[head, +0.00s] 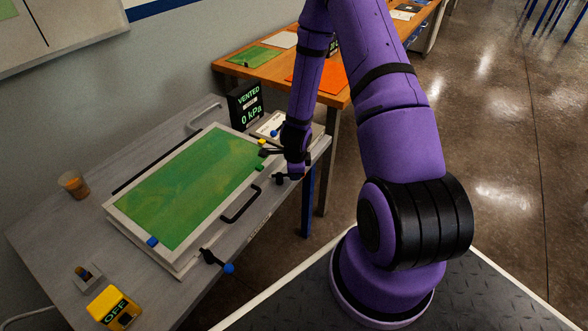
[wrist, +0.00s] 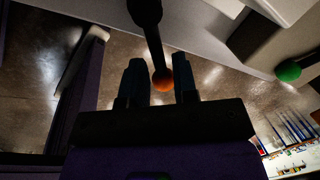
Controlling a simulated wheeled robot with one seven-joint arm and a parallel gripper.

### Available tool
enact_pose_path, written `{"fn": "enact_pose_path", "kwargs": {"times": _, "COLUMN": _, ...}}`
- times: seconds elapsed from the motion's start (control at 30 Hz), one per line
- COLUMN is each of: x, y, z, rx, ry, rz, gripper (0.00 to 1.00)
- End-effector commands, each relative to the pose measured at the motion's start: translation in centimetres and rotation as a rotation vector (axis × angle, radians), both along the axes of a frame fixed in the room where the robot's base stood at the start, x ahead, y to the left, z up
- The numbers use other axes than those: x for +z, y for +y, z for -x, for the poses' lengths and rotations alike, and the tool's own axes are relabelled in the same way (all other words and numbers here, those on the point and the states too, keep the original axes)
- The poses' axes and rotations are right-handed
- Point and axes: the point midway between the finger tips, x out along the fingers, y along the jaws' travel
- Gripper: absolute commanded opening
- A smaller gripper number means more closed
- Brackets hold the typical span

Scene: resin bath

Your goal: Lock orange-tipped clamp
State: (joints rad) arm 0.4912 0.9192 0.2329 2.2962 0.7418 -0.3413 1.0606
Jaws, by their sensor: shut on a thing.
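The orange-tipped clamp shows in the wrist view as a black lever (wrist: 151,40) ending in an orange ball (wrist: 163,80). My gripper (wrist: 161,82) has a dark finger on each side of the ball and is shut on it. In the head view, a black clamp body (head: 281,179) sits at the table's front edge beside the white frame (head: 190,251), close to my wrist. The orange tip and my fingertips are hidden there by my wrist. The frame surrounds a green panel (head: 190,185).
A blue-tipped clamp (head: 210,257) is at the frame's front left corner. A black handle (head: 241,205) is on the frame's front side. A display (head: 246,103) reads VENTED, 0 kPa. A yellow box (head: 113,307) reads OFF. A cup (head: 74,185) stands at the back left.

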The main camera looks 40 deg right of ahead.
Motion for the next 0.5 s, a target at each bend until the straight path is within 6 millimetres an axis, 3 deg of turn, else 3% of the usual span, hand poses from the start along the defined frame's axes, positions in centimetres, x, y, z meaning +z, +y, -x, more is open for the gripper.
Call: {"fn": "enact_pose_path", "kwargs": {"times": 0.5, "x": 0.0, "y": 1.2, "z": 0.8, "rx": -0.448, "ry": 0.0, "rz": 0.001, "gripper": 0.0}}
